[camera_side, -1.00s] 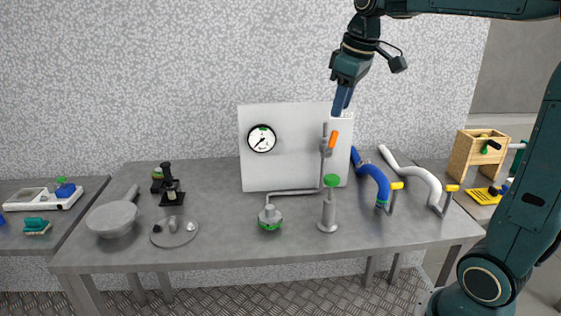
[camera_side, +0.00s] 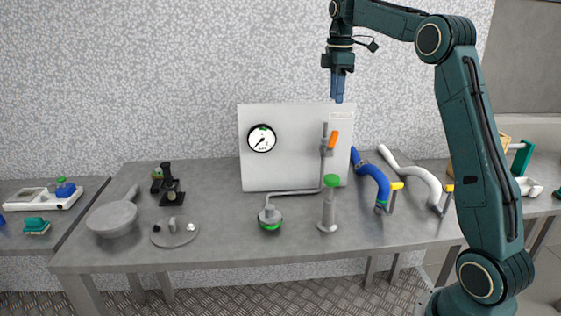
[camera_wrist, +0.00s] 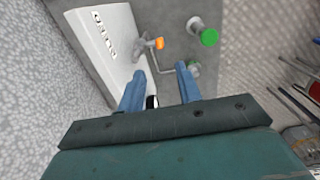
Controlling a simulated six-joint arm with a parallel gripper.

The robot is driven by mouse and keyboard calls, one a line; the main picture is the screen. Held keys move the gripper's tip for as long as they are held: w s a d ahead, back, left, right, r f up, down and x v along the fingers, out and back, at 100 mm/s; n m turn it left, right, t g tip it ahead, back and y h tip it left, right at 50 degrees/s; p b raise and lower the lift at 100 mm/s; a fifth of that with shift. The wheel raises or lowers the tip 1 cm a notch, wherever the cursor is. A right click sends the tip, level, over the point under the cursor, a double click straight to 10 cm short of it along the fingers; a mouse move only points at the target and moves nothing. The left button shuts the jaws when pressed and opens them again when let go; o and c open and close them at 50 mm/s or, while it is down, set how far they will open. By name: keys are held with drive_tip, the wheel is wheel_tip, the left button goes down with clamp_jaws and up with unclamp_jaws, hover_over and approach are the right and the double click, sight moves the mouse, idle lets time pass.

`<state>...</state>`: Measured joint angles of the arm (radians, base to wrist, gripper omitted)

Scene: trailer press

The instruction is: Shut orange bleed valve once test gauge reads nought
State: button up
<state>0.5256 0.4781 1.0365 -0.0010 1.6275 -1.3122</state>
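The orange valve handle (camera_side: 334,139) sits on a grey vertical pipe in front of the white panel (camera_side: 287,170), tilted slightly off upright. It also shows in the wrist view (camera_wrist: 159,43), beyond my fingertips. The test gauge (camera_side: 262,139) is on the panel's upper left; its dark needle seems to point down and left, but the figures are too small to read. In the wrist view the gauge is nearly edge-on. My gripper (camera_side: 338,101) points down above the panel's top right, clear of the handle. In the wrist view its blue fingers (camera_wrist: 160,82) are apart and nothing is between them.
A green-topped grey cylinder (camera_side: 328,205) and a round fitting with a green band (camera_side: 270,217) stand before the panel. Blue (camera_side: 372,177) and white (camera_side: 412,174) bent pipes lie to the right. A grey pan (camera_side: 113,219), a microscope (camera_side: 170,190) and a round plate (camera_side: 174,232) are left.

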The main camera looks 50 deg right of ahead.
sight(332, 148)
drive_tip(key=shift+f, duration=0.15)
drive_tip(key=shift+f, duration=6.75)
clamp_jaws()
